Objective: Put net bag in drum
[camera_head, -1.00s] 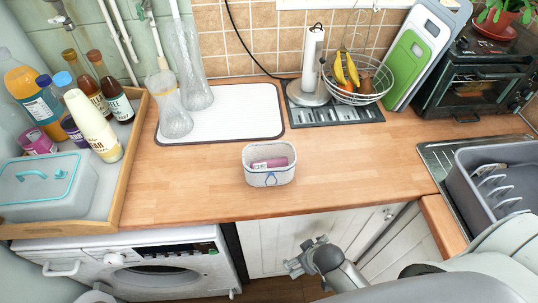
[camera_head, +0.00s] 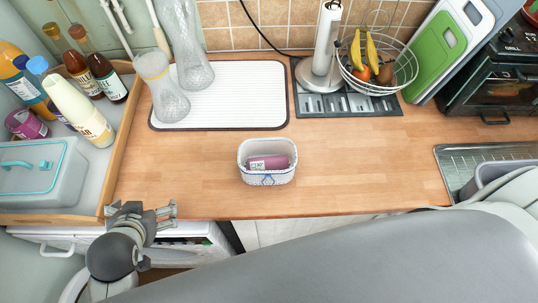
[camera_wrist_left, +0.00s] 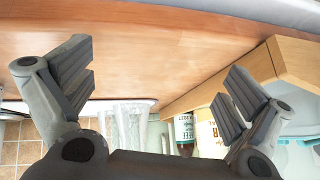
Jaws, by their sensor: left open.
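The likely net bag (camera_head: 267,176) is a white, open-topped pouch with a blue cord loop on its front. It stands upright on the wooden counter with a pink-purple labelled item (camera_head: 269,163) inside. The washing machine (camera_head: 199,229) is under the counter at lower left. Its drum is hidden behind my arms. My left gripper (camera_head: 142,210) is open and empty at the counter's front edge, left of and apart from the pouch. Its spread fingers (camera_wrist_left: 157,85) show in the left wrist view with nothing between them. My right gripper is not in view.
A wooden tray (camera_head: 112,183) with bottles and a grey box stands at the left. A fruit basket (camera_head: 398,80) is at the back right. Counter around the pouch is clear. My grey arm fills the lower right.

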